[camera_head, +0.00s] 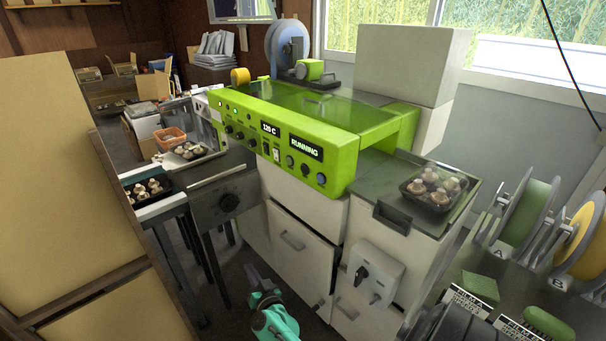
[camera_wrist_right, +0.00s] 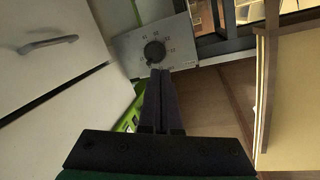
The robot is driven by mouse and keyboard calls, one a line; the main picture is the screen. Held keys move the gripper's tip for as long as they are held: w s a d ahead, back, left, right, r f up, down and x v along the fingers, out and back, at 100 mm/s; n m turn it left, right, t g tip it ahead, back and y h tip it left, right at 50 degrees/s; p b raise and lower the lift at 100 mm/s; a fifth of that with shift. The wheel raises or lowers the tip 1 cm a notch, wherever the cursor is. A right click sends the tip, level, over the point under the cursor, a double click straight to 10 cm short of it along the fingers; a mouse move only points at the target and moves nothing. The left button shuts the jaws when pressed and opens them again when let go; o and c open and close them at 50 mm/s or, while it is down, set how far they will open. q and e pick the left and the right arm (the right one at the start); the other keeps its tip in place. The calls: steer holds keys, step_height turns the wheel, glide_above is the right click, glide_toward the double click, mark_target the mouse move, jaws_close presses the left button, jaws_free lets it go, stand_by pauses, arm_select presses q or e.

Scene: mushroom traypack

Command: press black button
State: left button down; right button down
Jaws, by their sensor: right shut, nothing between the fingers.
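The lime-green machine (camera_head: 330,150) has a front panel with several dark round controls (camera_head: 290,161) and displays reading "125 C" and "RUNNING". Which control is the black button is too small to tell. A grey panel with a black round dial (camera_head: 229,202) sits lower left of it; the dial also shows in the right wrist view (camera_wrist_right: 155,52). My right gripper (camera_head: 254,268), teal and dark, is low in front of the cabinet, below and right of the dial. In the wrist view its shut, empty fingers point toward the dial; contact is not visible in the head view. My left gripper is out of view.
A cabinet drawer with a handle (camera_head: 292,241) stands beside my right gripper. A white switch box (camera_head: 371,273) sticks out on the right. A black tray (camera_head: 408,195) of mushrooms rests on the right worktop. A tan board (camera_head: 70,190) fills the left side.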

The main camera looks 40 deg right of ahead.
mark_target(304, 169)
steer(key=d+r+m+h, duration=0.3)
steer(key=r+m, duration=0.1)
steer(key=r, duration=0.4)
steer(key=d+r+m+g+h+b, duration=0.1)
steer(key=d+r+m+h, duration=0.3)
steer(key=r, duration=0.4)
steer(key=w+d+r+m+g+h, duration=0.1)
steer(key=d+r+m+h, duration=0.3)
steer(key=r, duration=0.4)
steer(key=shift+r+m+b, duration=0.3)
steer(key=shift+m+b, duration=0.1)
steer(key=shift+m, duration=0.4)
steer(key=shift+w, duration=0.1)
steer(key=d+p, duration=0.1)
steer(key=d, duration=0.7)
steer(key=shift+d, duration=0.3)
